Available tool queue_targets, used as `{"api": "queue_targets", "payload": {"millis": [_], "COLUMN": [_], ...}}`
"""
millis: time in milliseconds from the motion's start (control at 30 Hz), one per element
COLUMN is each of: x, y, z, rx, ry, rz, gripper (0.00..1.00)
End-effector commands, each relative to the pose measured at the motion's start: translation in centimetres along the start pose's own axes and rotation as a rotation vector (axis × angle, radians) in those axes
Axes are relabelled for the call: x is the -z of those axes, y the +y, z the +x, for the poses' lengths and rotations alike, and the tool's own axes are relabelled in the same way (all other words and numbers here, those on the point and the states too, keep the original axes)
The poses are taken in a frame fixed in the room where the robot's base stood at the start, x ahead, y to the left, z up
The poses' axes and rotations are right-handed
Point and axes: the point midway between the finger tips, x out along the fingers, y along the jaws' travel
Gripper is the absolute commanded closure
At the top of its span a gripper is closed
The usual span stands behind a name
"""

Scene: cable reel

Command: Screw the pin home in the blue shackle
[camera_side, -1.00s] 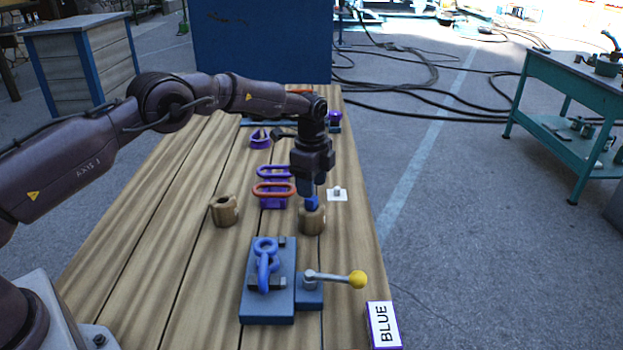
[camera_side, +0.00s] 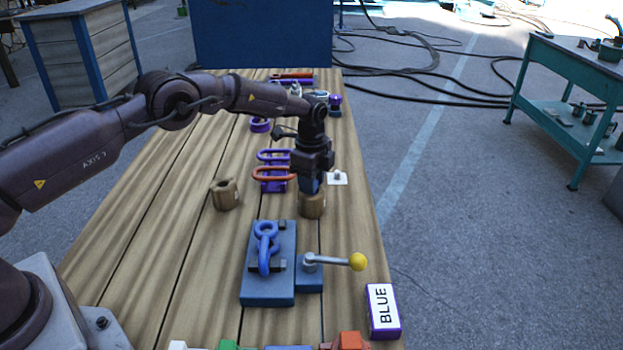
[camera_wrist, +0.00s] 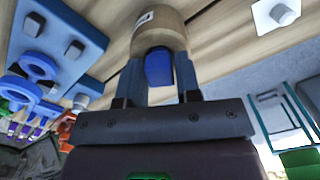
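The blue shackle (camera_side: 266,248) sits upright on a dark blue fixture (camera_side: 266,292) near the front of the bench. It also shows at the left of the wrist view (camera_wrist: 36,68). The blue pin's head (camera_wrist: 158,68) sticks out of a round wooden holder (camera_side: 312,206), which also shows in the wrist view (camera_wrist: 160,32). My gripper (camera_side: 310,186) points down at this holder. In the wrist view its fingers (camera_wrist: 159,78) stand on either side of the pin head, open, with narrow gaps. The pin's shank is hidden in the holder.
A lever with a yellow knob (camera_side: 358,262) juts right from the fixture. A second wooden holder (camera_side: 224,194) stands left. Orange (camera_side: 273,174) and purple shackles lie behind. A white plate with a stud (camera_side: 337,178) is right of my gripper. A "BLUE" box (camera_side: 383,311) sits at the front right.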

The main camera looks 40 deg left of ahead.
Motion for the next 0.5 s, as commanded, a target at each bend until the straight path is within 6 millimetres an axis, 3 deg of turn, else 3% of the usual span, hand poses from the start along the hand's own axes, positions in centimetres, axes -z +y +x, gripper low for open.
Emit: {"api": "queue_targets", "payload": {"millis": [33,133,500], "x": [0.0,0.0,0.0], "y": [0.0,0.0,-0.1], "z": [0.0,0.0,-1.6], "rx": [0.0,0.0,0.003], "ry": [0.0,0.0,0.001], "rz": [0.0,0.0,0.0], "gripper": [0.8,1.0,1.0]}}
